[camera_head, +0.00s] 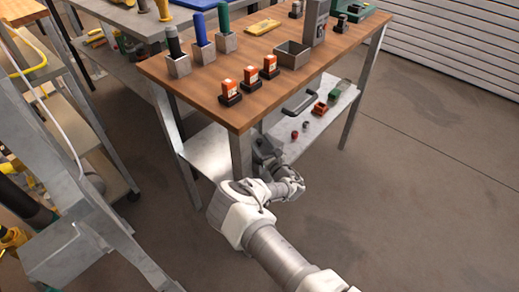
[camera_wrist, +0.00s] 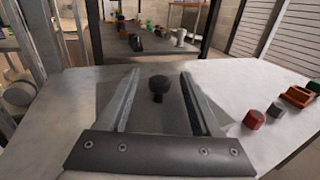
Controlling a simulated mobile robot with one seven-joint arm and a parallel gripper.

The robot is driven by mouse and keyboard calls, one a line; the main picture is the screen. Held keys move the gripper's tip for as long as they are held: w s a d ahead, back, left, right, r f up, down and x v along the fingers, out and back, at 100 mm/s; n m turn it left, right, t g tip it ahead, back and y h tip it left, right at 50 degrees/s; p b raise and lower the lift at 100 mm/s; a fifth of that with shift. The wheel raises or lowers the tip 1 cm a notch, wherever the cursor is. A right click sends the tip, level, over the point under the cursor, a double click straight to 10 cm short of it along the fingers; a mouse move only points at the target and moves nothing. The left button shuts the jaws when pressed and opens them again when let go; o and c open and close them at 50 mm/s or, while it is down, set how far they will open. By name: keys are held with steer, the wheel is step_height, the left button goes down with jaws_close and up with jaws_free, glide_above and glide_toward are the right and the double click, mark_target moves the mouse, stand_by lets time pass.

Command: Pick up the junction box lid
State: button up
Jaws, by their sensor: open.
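A dark handle (camera_head: 299,104) stands up from the lower shelf of the wooden-topped table in the head view. I take it to be the junction box lid's handle, but I cannot tell a lid plate apart from the grey shelf. In the wrist view the handle (camera_wrist: 158,84) shows nearly end-on, as a dark rounded shape between the finger lines. My gripper (camera_wrist: 160,74) is open and empty, with one finger on each side of the handle in that view. I cannot tell how far ahead the handle is. In the head view the table's front corner and leg partly hide my gripper.
The table top (camera_head: 185,85) lies above the lower shelf (camera_head: 210,153), and a metal leg (camera_head: 241,155) stands close to my arm. Right of the handle are a red knob (camera_wrist: 254,119), a grey knob (camera_wrist: 276,109) and an orange-red block (camera_wrist: 298,96). Open floor lies right.

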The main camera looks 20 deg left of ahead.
steer(key=shift+w+a, duration=0.2)
jaws_close()
steer(key=shift+r, duration=0.15)
stand_by(0.3)
